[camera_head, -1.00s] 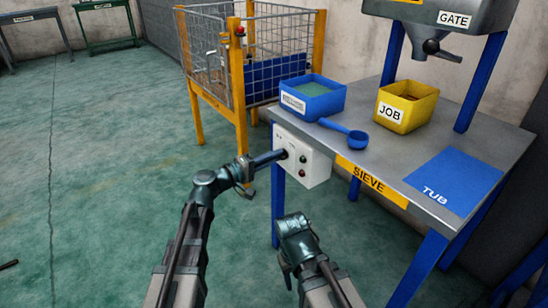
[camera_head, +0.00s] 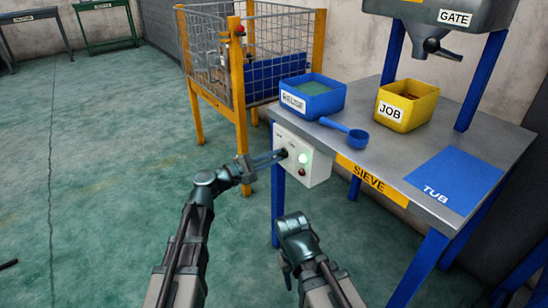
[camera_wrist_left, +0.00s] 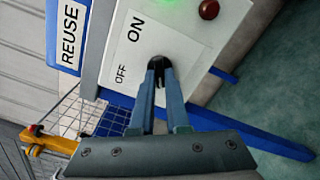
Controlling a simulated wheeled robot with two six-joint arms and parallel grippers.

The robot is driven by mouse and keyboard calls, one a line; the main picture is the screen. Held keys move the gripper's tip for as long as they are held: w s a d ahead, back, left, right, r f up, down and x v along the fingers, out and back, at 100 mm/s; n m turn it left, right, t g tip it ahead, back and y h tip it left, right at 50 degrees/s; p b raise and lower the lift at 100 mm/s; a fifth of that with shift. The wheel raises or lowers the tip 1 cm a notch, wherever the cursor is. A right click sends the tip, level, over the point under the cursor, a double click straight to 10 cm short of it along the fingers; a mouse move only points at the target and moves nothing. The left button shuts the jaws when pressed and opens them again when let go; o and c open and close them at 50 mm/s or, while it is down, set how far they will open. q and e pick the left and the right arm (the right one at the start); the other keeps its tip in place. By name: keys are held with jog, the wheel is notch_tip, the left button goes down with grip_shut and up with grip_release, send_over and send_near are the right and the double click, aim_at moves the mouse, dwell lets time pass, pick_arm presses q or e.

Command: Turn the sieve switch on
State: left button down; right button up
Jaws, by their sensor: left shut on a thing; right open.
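The sieve switch is on a white control box (camera_head: 302,157) fixed to the front left of the table marked SIEVE. In the left wrist view, the black switch knob (camera_wrist_left: 160,64) sits on a plate with OFF at its left and ON above it. My left gripper (camera_head: 283,155) is shut on the knob, and its fingertips hide part of it. A green lamp (camera_wrist_left: 178,4) on the box is lit. It also shows in the head view (camera_head: 303,158). A dark red button (camera_wrist_left: 209,9) is beside it. My right gripper (camera_head: 292,226) is open below the box.
The table (camera_head: 345,195) holds a blue REUSE tub (camera_head: 312,98), a blue scoop (camera_head: 355,135), a yellow JOB tub (camera_head: 406,107) and a blue TUB mat (camera_head: 455,182). A yellow-framed mesh cage (camera_head: 240,70) stands behind.

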dwell(0.5)
pick_arm(q)
jog(key=c, duration=0.9)
grip_release()
jog(key=shift+s+a, duration=0.1)
jog(key=v, duration=1.3)
jog(key=shift+s+a, duration=0.2)
jog(key=shift+a, duration=0.1)
